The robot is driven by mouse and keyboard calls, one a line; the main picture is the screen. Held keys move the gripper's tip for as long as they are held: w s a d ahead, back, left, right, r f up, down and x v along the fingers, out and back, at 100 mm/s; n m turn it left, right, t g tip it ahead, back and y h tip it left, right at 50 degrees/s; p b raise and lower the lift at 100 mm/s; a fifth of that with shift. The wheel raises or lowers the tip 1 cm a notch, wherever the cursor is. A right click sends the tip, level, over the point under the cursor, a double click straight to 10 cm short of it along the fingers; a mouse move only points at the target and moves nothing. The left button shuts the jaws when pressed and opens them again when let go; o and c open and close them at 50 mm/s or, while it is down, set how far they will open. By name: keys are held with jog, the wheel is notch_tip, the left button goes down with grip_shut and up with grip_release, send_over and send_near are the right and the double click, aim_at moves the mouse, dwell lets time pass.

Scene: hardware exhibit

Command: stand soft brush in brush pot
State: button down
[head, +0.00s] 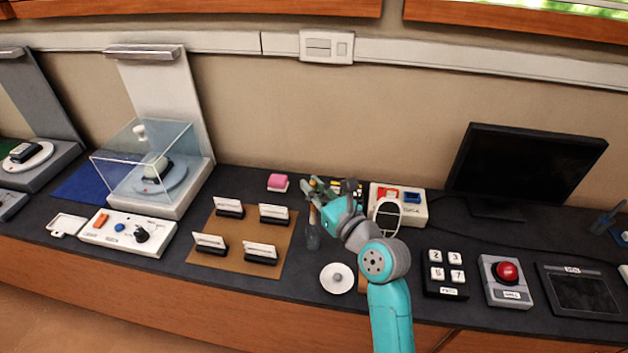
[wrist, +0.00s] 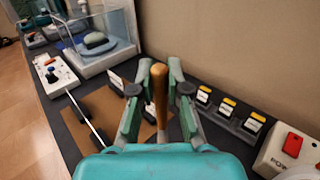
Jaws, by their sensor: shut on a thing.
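My gripper (head: 316,190) is above the dark counter, right of the brown mat, shut on the soft brush. In the wrist view the brush's wooden handle (wrist: 159,85) stands between the two fingers (wrist: 160,105), roughly upright. In the head view a short brown piece of the brush (head: 312,214) shows below the fingers. A dark, glassy upright form, which looks like the brush pot (head: 312,238), is directly below it. I cannot tell whether the brush's lower end is inside the pot or just above it. The bristles are not clearly visible.
The brown mat (head: 230,258) with several card holders lies to the left. A round white dish (head: 337,278) sits in front of my gripper. A clear case (head: 150,165) is far left.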

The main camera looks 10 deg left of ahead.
aim_at(314, 211)
jog(key=shift+f, duration=3.6)
jog(key=c, duration=1.1)
grip_release()
jog(key=v, duration=1.2)
